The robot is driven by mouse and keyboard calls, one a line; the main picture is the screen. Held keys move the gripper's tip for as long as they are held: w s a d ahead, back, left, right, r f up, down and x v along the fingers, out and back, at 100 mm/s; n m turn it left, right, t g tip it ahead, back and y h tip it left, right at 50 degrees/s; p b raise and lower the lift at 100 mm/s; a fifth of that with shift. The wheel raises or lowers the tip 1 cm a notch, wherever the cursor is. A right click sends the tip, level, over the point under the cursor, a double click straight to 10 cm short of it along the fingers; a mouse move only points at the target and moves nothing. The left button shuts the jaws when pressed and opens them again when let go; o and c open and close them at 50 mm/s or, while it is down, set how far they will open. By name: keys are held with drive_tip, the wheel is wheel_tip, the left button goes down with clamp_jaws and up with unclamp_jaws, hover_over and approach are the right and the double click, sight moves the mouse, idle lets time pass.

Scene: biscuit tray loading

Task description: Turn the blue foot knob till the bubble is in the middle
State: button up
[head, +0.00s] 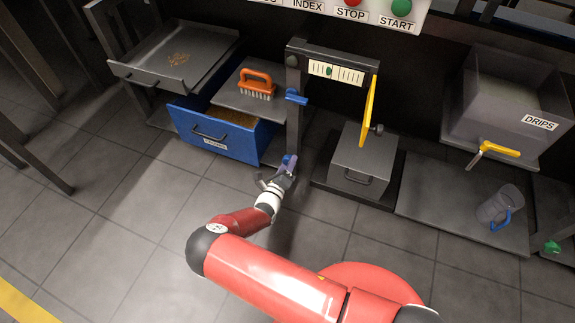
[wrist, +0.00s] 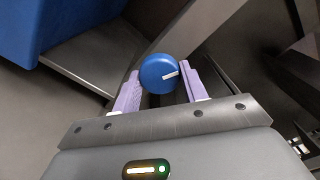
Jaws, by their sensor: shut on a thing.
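The blue foot knob (wrist: 158,73) is round, with a white mark pointing right in the wrist view. My gripper (wrist: 158,88) has its two purple fingers on either side of the knob and is shut on it. In the head view my gripper (head: 289,163) is low at the foot of the dark post, and the knob is mostly hidden behind the fingers. The bubble level (head: 336,73) is a pale strip with tick marks on the frame's top bar. Its green bubble (head: 329,71) sits left of the strip's middle.
A blue drawer (head: 215,134) stands open left of the post, with an orange brush (head: 257,84) on the shelf above it. A blue lever (head: 296,97) and a yellow bar (head: 368,110) are on the frame. A grey box (head: 363,160) stands right of my gripper. Floor in front is clear.

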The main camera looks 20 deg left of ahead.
drive_tip(key=n+b, duration=0.1)
drive_tip(key=n, duration=0.9)
drive_tip(key=shift+a+n+b, duration=0.1)
drive_tip(key=shift+n+b, duration=0.2)
drive_tip(key=shift+n, duration=0.1)
idle(0.3)
drive_tip(key=o, duration=1)
drive_tip(key=shift+s, duration=0.1)
drive_tip(key=s+p, duration=0.1)
drive_tip(key=s, duration=0.6)
drive_tip(key=shift+s+a, duration=0.25)
drive_tip(key=shift+s, duration=0.05)
